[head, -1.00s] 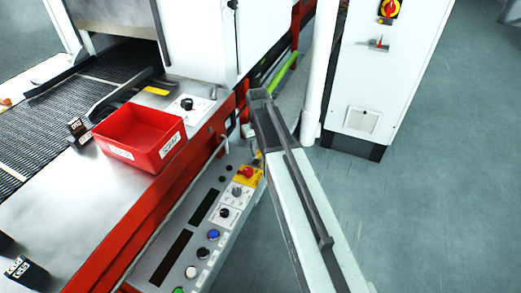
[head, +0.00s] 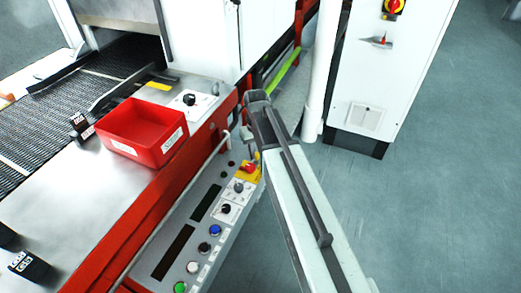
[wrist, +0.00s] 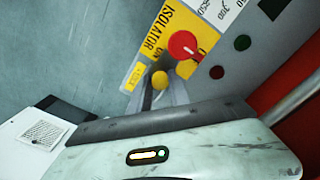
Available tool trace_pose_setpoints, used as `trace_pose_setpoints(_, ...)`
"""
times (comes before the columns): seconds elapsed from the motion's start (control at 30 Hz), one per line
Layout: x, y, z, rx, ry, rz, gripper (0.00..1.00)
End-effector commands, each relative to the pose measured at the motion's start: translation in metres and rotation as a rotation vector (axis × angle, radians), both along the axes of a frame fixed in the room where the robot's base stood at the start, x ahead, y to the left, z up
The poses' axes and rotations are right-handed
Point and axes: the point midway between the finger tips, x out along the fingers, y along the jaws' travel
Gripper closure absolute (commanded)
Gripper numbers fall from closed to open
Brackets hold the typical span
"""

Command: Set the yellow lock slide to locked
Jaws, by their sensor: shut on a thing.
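The yellow lock slide shows as a round yellow knob (wrist: 159,80) in the wrist view. It sits at the edge of the yellow isolator plate (wrist: 160,32), just below the red rotary knob (wrist: 183,45). My gripper (wrist: 162,84) is shut on the yellow knob, with a grey finger on either side. The slide's track and its base are hidden by the fingers and plate edge. In the head view the isolator plate and red knob (head: 249,168) show at the panel's upper end. My arm comes from the lower right and partly hides the gripper there.
The sloping control panel (head: 196,238) carries several buttons and dials beside the isolator. A red bin (head: 150,160) stands on the machine's metal top. A handrail runs along the panel. A white cabinet (head: 385,80) stands behind; open floor (head: 440,200) lies to the right.

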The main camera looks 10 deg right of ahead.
Motion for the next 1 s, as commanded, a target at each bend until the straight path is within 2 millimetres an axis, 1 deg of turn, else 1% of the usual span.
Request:
trace_pose_setpoints(0.03,-0.004,0.004,0.0,0.007,0.011,0.003,1.0)
trace_pose_setpoints(0.07,-0.004,0.004,0.0,0.008,0.012,0.003,0.71)
trace_pose_setpoints(0.1,-0.004,0.004,0.0,0.008,0.012,0.004,0.6)
trace_pose_setpoints(0.13,-0.004,0.004,0.0,0.007,0.012,0.003,0.55)
trace_pose_setpoints(0.43,-0.003,0.002,0.0,0.005,0.009,0.002,0.55)
trace_pose_setpoints(0.57,-0.003,0.002,0.009,0.005,0.008,0.002,0.55)
trace_pose_setpoints(0.67,-0.003,0.002,0.023,0.005,0.008,0.002,0.55)
trace_pose_setpoints(0.9,-0.004,0.002,0.068,0.006,0.009,0.002,0.55)
trace_pose_setpoints(1.0,-0.004,0.003,0.078,0.005,0.01,0.003,0.55)
